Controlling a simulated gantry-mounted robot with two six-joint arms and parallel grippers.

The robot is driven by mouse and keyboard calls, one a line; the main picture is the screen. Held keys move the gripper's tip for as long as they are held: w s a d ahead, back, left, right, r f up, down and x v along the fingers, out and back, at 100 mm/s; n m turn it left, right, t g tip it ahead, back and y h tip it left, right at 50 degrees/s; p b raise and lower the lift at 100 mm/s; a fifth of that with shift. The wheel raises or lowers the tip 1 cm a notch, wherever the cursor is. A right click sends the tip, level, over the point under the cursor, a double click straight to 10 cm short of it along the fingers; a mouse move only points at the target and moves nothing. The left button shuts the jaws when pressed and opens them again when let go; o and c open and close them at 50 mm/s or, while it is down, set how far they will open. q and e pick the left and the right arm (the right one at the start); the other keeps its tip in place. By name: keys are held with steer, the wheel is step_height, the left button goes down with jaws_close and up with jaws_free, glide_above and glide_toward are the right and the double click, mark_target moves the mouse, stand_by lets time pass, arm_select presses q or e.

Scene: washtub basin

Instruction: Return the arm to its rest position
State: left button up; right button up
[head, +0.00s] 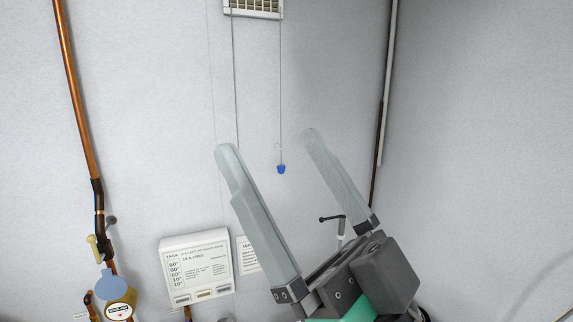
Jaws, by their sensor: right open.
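My right gripper (268,142) rises from the bottom of the head view, right of the middle. Its two pale grey fingers point up and a little left, spread wide apart with nothing between them but the wall and a hanging cord behind. The gripper's dark body shows at the bottom edge, with a green part below it. My left gripper is not in view.
A copper pipe (68,70) with a yellow-handled valve runs down the left wall. A white panel (197,268) with printed text is low on the wall. A blue pull (281,169) hangs on a cord below a vent (254,8). Another pipe (388,75) runs near the right corner.

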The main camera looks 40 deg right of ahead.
step_height(320, 180, up, 5)
steer(key=p, duration=0.5)
steer(key=shift+w, duration=0.1)
stand_by(0.7)
